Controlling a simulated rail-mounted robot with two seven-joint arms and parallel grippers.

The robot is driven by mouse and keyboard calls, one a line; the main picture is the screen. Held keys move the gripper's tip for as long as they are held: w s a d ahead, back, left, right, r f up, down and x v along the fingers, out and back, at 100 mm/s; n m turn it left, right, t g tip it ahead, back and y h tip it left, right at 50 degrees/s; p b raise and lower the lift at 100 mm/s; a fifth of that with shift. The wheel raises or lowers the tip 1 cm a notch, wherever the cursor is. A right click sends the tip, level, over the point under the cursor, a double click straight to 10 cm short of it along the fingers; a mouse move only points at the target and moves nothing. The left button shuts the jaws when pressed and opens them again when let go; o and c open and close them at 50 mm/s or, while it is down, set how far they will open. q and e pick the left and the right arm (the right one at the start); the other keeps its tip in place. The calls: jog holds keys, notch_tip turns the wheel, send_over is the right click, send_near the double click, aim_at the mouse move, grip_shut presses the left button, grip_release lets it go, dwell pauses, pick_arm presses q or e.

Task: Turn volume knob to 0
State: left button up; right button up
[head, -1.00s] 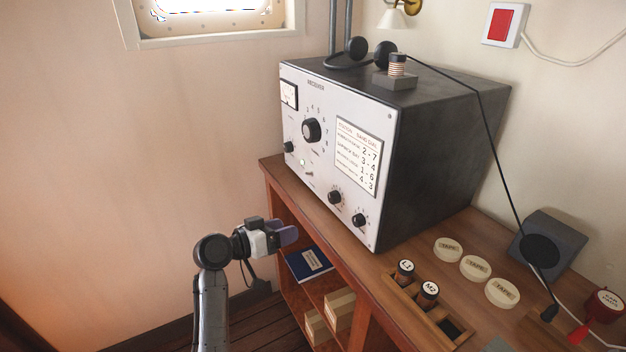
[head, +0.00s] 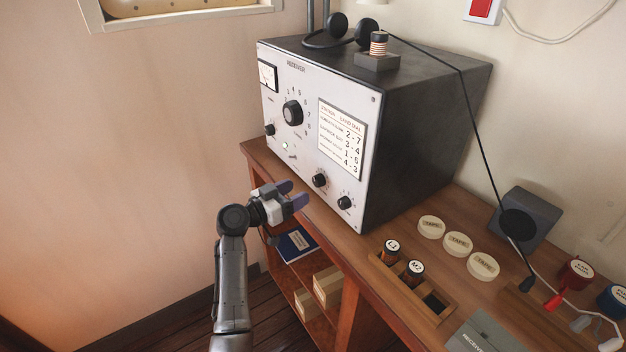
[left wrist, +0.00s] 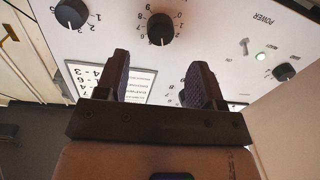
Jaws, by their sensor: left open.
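The receiver (head: 310,140) is a grey-faced box with a dark side, standing on the wooden desk. Its face has a large dial knob (head: 292,113), a small knob (head: 269,129) at left, and two knobs low down, one (head: 320,180) left of the other (head: 344,202). I cannot read which is labelled volume. My left gripper (head: 297,195) is open and empty, in front of the panel's lower edge, left of the two low knobs. In the left wrist view its fingers (left wrist: 158,78) point at the panel, with two numbered knobs (left wrist: 160,27) beyond and apart from them. My right gripper is not in view.
The green lamp (head: 285,146) and a toggle switch sit on the panel. The desk (head: 340,243) edge runs under my left gripper. A holder (head: 436,309) with labelled cylinders and round tape tins (head: 457,243) stand right. A shelf with a blue book (head: 297,245) is below.

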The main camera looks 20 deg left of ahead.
aim_at(315, 182)
pick_arm(q)
jog(key=p+x, duration=0.1)
jog(key=x, duration=0.5)
jog(key=shift+w+d, duration=0.1)
jog(key=shift+w, duration=0.1)
jog(key=c, duration=0.9)
